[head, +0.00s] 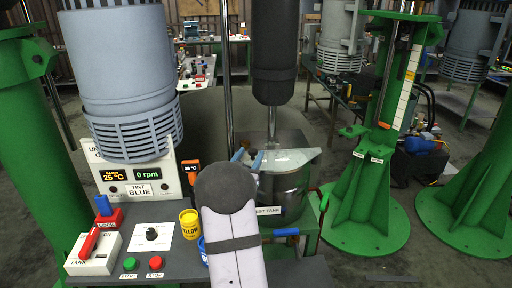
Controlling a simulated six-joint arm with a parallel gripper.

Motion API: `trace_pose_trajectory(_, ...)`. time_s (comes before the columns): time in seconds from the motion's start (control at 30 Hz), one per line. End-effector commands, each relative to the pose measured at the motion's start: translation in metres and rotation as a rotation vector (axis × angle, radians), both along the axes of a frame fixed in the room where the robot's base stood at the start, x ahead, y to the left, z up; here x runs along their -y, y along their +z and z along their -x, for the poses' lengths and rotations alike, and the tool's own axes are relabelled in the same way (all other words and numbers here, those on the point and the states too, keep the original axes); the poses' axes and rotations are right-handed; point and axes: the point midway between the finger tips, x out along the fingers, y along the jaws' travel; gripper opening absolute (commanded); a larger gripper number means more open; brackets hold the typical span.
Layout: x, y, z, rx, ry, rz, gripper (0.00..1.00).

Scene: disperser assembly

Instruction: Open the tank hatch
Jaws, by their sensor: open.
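The metal tank (284,190) stands right of the centre, below the dark mixer column, with a "TEST TANK" label on its front. Its pale lid (290,158) lies across the top and looks closed. Small blue pieces (257,161) stand at the lid's left edge; I cannot tell whether they belong to the hatch. My arm's white link and dark round joint rise in front and cover the tank's lower left. I cannot make out my gripper; it seems hidden behind the joint.
A control panel (142,183) reads 25 °C and 0 rpm. A dark mixer column (275,60) hangs above the tank. Green stands (368,200) flank it.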

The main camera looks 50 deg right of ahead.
Motion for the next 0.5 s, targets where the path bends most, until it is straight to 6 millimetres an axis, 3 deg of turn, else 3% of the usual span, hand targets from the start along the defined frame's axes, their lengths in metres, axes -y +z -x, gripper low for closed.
trace_pose_trajectory(0.27,0.009,0.002,-0.004,-0.002,0.0,0.0,0.45)
trace_pose_trajectory(0.5,0.034,0.002,-0.014,-0.004,0.0,-0.001,0.45)
